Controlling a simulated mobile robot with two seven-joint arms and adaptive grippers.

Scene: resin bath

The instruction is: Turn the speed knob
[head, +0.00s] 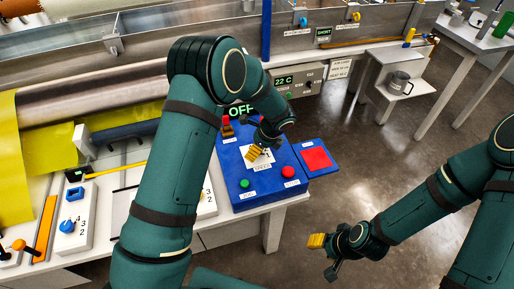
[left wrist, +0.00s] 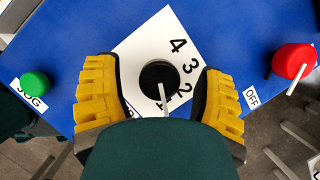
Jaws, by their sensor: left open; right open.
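The speed knob (left wrist: 157,78) is a black round knob with a white pointer, on a white plate (left wrist: 137,50) marked 1 to 4. In the left wrist view the pointer runs down toward the 1. My left gripper (left wrist: 161,98) is open, its yellow fingers on either side of the knob with gaps showing. In the head view my left gripper (head: 257,152) is over the white plate on the blue panel (head: 230,165) and hides the knob. My right gripper (head: 320,252) is open and empty, over the floor at the lower right.
A green JOG button (left wrist: 35,84) and a red OFF button (left wrist: 292,60) flank the knob. A red square pad (head: 317,159) is at the panel's right. A second numbered box with a blue knob (head: 67,226) is at far left. A mug (head: 399,83) stands on a side shelf.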

